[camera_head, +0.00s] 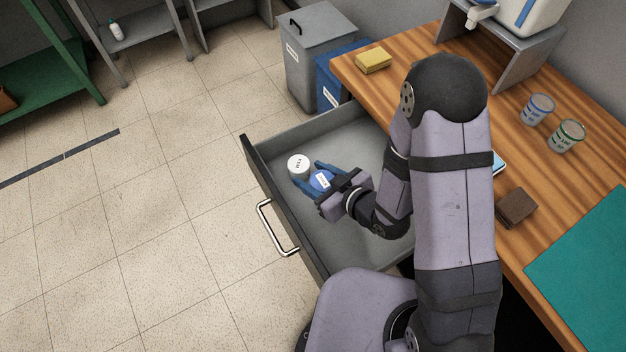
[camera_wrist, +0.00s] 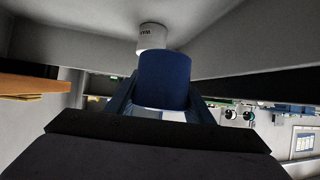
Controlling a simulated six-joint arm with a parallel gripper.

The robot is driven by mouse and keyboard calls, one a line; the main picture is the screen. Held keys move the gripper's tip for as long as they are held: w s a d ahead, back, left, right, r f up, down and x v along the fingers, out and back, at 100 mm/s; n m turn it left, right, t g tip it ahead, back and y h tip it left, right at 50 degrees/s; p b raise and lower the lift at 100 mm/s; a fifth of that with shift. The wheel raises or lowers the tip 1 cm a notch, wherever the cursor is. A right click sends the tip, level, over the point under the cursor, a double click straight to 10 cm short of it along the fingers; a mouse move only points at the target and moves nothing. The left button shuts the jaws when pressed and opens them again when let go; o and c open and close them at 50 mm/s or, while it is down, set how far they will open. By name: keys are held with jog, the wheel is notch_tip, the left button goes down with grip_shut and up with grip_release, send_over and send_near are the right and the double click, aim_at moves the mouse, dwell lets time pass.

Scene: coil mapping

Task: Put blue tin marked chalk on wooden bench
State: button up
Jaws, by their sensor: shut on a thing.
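The blue tin (camera_head: 321,180) has a white label too small to read in the head view. My gripper (camera_head: 318,176) is shut on it, inside the open grey drawer (camera_head: 345,140). In the wrist view the blue tin (camera_wrist: 164,80) sits between the two fingers of my gripper (camera_wrist: 163,92). A white tin (camera_head: 299,166) stands in the drawer next to the blue one; it also shows in the wrist view (camera_wrist: 152,37), just beyond the blue tin. The wooden bench (camera_head: 460,45) is to the right of the drawer, partly hidden by my arm.
On the bench are a yellow sponge-like block (camera_head: 373,60), two labelled cups (camera_head: 537,109) (camera_head: 566,136), a brown block (camera_head: 516,207), a teal mat (camera_head: 590,270) and a grey stand (camera_head: 510,50) with a white container. Grey (camera_head: 318,55) and blue (camera_head: 338,75) bins stand behind the drawer.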

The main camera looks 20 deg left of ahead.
jog(key=shift+r, duration=0.4)
